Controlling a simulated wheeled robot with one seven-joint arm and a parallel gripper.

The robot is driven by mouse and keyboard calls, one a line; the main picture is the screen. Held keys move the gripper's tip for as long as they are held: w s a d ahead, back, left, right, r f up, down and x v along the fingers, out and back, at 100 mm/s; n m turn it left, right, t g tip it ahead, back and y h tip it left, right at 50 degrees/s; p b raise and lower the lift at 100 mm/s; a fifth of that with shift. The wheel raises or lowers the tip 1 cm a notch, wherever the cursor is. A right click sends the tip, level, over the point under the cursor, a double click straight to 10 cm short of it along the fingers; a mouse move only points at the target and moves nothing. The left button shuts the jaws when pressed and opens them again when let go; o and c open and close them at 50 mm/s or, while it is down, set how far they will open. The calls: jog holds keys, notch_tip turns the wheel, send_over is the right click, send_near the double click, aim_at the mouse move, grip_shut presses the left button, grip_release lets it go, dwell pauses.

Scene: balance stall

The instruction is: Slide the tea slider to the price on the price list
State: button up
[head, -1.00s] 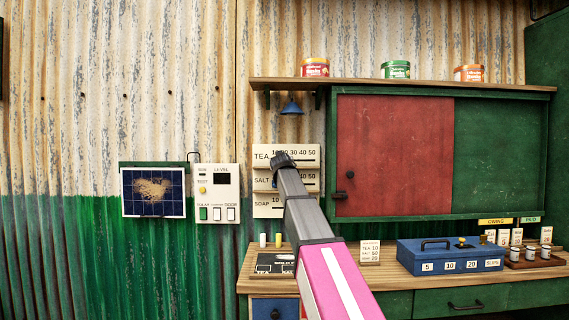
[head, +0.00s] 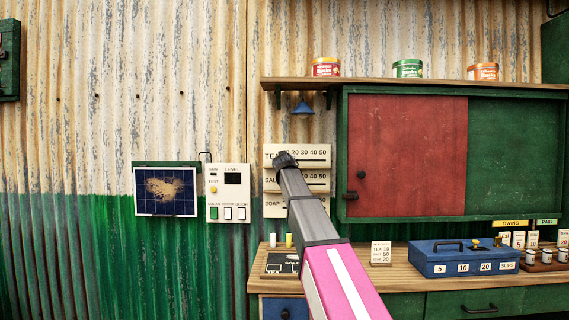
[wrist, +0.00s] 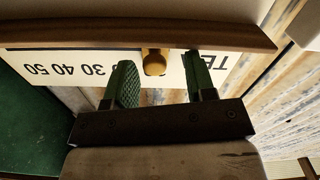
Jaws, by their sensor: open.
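The tea board (head: 322,163) is the top one of several white boards on the corrugated wall, marked TEA and 10 to 50. My gripper (head: 285,158) is in front of its left part, hiding the slider in the head view. The wrist view shows the tea board (wrist: 60,62) upside down. The yellow slider knob (wrist: 154,63) sits between the two green fingers of my open gripper (wrist: 158,70), with gaps on both sides. It lies between the TEA lettering and 30; the marks beside it are partly hidden. The price list card (head: 381,253) stands on the counter; its tea line seems to read 10.
The salt board (head: 320,188) and soap board (head: 275,212) hang below. A red sliding door (head: 405,150) is to the right, and a switch panel (head: 227,195) to the left. A blue cash box (head: 462,258) stands on the counter.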

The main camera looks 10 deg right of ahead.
jog(key=s+a, duration=0.1)
jog(key=s, duration=0.9)
jog(key=shift+s+a, duration=0.2)
jog(key=shift+s, duration=0.05)
jog(key=shift+s, duration=0.1)
